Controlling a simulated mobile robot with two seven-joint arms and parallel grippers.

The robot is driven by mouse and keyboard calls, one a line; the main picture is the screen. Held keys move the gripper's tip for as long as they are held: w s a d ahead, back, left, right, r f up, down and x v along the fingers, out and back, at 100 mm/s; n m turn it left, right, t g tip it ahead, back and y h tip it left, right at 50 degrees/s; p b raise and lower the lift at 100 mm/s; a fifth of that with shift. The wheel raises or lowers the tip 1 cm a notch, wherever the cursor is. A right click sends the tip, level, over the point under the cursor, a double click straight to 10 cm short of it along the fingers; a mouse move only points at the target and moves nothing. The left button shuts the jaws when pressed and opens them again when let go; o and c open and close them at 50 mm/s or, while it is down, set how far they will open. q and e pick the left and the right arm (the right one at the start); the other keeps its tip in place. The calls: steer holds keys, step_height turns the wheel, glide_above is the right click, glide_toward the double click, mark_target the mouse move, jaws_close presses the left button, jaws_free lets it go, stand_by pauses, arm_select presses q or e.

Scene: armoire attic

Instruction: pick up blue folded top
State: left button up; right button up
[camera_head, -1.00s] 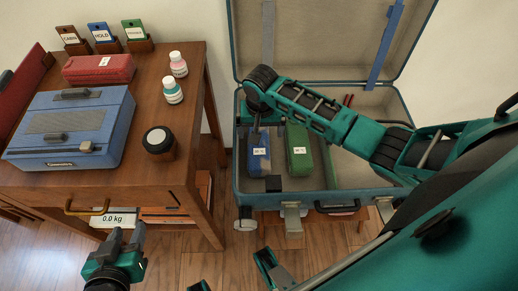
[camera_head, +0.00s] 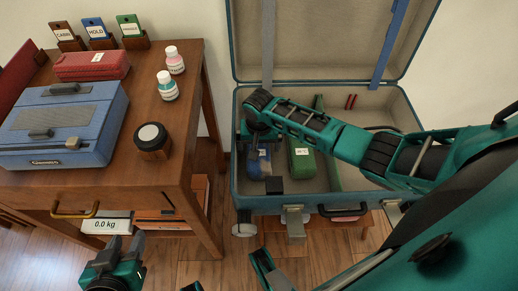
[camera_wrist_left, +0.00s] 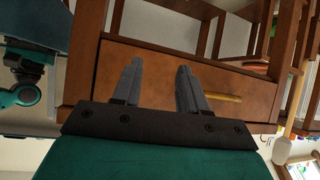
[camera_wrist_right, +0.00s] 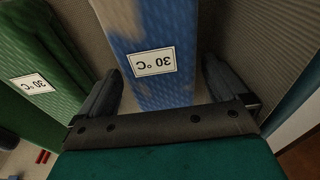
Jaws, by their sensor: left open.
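The blue folded top (camera_head: 256,166) stands in the open suitcase (camera_head: 330,203), at its left end. It is blue with pale patches and a white 30 °C label, and it fills the middle of the right wrist view (camera_wrist_right: 155,85). My right gripper (camera_head: 252,140) is over the top and hides part of it. In the right wrist view its fingers (camera_wrist_right: 160,88) are spread, one along each side of the top, and I see no firm squeeze. My left gripper (camera_head: 124,246) is open and empty in front of the desk drawer; its spread fingers show in the left wrist view (camera_wrist_left: 157,88).
A green folded item (camera_head: 302,160) with a 30 °C label stands right of the blue top. A black block (camera_head: 274,186) is at the suitcase's front wall. The desk (camera_head: 185,180) at left holds a blue case (camera_head: 60,125), bottles and a dark jar (camera_head: 153,141).

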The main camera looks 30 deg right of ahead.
steer(key=c, duration=1)
steer(key=shift+r, duration=0.1)
